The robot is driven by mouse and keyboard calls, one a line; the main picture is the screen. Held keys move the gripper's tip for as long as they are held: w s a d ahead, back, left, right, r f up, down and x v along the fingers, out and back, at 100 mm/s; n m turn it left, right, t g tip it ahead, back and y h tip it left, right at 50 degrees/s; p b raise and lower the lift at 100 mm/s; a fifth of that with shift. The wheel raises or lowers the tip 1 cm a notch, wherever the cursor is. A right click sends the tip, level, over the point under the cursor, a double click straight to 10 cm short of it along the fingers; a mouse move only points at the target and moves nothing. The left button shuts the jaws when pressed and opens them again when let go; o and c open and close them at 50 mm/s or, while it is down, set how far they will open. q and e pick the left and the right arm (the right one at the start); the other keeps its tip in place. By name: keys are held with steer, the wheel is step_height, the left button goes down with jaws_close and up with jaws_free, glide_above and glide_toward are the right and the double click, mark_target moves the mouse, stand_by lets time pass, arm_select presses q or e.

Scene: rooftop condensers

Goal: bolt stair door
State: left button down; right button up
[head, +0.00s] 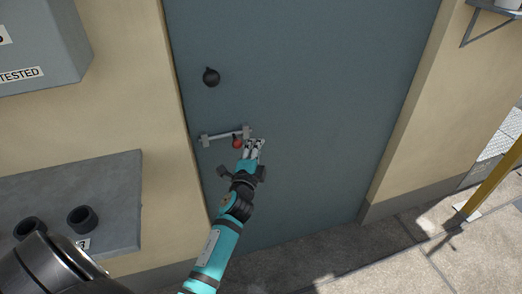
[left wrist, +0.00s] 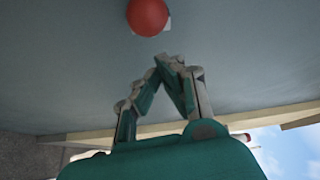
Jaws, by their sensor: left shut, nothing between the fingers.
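The grey-blue stair door (head: 310,90) is closed in its tan wall. A metal slide bolt (head: 220,136) lies across it near the left edge, with a bracket at each end. I see no rod crossing the door's left edge. The bolt's red ball knob (head: 237,143) hangs near the right bracket. My left gripper (head: 254,143) is shut and empty, just right of the knob. In the left wrist view the red knob (left wrist: 148,16) is at the top, and the closed fingertips (left wrist: 168,62) are apart from it in the picture. My right gripper is out of view.
A round black door knob (head: 211,77) is above the bolt. A yellow post (head: 490,180) stands at right. The paving before the door is clear.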

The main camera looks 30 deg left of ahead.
mark_target(237, 146)
arm_select(q)
steer(key=shift+s+a, duration=0.65)
steer(key=shift+a, duration=0.05)
steer(key=s+a+p, duration=0.1)
steer(key=s+a, duration=0.2)
steer(key=shift+s, duration=0.3)
steer(key=shift+w, duration=0.1)
